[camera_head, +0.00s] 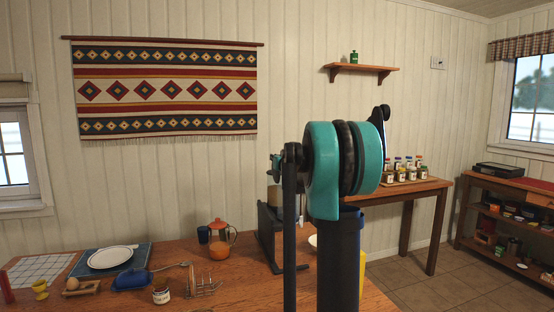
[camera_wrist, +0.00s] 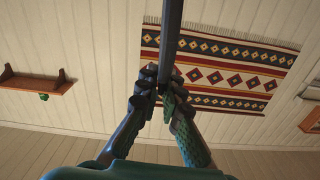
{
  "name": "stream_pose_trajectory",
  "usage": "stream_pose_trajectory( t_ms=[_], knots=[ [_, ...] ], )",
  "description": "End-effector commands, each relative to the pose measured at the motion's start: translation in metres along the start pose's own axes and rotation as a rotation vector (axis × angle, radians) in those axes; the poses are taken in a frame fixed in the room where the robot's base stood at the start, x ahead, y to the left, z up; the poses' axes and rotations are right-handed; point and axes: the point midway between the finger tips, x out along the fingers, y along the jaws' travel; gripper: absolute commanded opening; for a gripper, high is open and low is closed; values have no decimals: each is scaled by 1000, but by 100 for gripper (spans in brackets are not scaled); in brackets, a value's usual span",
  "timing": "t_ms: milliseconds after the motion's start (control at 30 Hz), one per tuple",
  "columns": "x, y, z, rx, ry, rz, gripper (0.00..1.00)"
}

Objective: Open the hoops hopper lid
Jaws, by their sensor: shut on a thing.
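In the wrist view my gripper (camera_wrist: 162,92) is closed around a dark narrow bar (camera_wrist: 172,38) that runs to the top edge of the picture. I cannot tell which part of the dispenser, if any, this bar is.
The table (camera_head: 235,288) holds a plate (camera_head: 110,257), a blue butter dish (camera_head: 132,280), a toast rack (camera_head: 205,285), a jar (camera_head: 161,294) and an orange pot (camera_head: 220,250). A side table (camera_head: 408,186) with several jars stands at the right. A patterned hanging (camera_head: 165,90) is on the wall.

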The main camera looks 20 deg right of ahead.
Motion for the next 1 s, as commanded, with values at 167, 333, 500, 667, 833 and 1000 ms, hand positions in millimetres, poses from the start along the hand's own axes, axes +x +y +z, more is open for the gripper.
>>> stream_pose_trajectory(
  t_ms=[167, 333, 500, 667, 833, 1000],
  knots=[
    [-1, -1, 2, 2, 0, -2, 0],
    [-1, -1, 2, 2, 0, -2, 0],
    [-1, -1, 2, 1, 0, -1, 25],
    [0, -1, 1, 1, 0, -1, 26],
    [-2, 0, 1, 1, 0, 0, 26],
    [-17, 0, 0, 1, 0, 0, 26]
  ],
)
